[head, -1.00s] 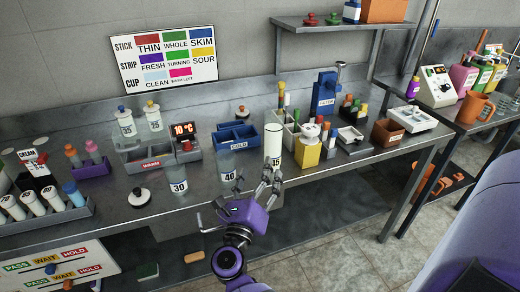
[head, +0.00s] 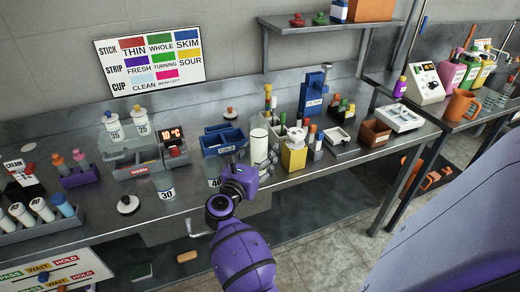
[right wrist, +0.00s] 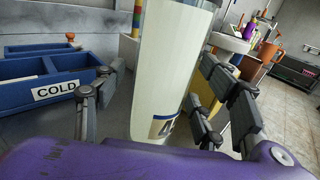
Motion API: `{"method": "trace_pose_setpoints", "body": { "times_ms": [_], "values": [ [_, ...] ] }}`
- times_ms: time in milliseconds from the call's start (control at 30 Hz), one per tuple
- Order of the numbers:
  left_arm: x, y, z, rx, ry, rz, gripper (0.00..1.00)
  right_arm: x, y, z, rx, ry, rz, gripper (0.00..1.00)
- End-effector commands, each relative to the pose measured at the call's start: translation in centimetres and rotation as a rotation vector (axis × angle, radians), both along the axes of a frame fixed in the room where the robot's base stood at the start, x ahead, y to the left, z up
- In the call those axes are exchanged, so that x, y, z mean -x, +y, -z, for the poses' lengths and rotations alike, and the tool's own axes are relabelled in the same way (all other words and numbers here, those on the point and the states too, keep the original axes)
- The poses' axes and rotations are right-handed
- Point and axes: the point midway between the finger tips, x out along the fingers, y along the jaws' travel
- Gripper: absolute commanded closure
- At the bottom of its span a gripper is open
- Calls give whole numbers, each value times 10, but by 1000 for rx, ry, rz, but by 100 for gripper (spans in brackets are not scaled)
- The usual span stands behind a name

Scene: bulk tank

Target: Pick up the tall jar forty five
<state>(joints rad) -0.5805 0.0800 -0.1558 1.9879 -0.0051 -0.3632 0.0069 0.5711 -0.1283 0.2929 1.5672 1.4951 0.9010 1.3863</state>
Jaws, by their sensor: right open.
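The tall jar forty five (head: 259,143) is a clear cylinder with cream-white contents, upright on the steel bench. It also shows large in the right wrist view (right wrist: 170,60), where part of its label with a "4" is visible. My right gripper (head: 262,167) is at the jar's near side, and its purple body hides the jar's lower part in the head view. In the right wrist view my right gripper (right wrist: 165,90) is open, with fingers on both sides of the jar and gaps visible. My left gripper is not in view.
The blue COLD bin (head: 222,142) stands just left of the jar. Jar 40 (head: 213,172) and jar 30 (head: 164,186) stand further left. A yellow block (head: 293,157) and a rack with coloured tubes (head: 270,118) are close on the right and behind.

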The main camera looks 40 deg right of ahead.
Motion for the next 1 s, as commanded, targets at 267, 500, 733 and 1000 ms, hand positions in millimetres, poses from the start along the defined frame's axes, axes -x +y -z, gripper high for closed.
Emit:
{"method": "trace_pose_setpoints", "body": {
  "times_ms": [267, 500, 733, 1000],
  "values": [
    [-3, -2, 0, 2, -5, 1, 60, 0, 0, 1, 0, 2, 0, 48],
    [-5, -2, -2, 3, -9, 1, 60, 0, 0, 1, 1, 2, 0, 80],
    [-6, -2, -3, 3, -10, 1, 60, 0, 1, -1, 3, -1, -1, 100],
    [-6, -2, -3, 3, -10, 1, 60, 0, 1, -2, 3, -2, -1, 100]
  ]
}}
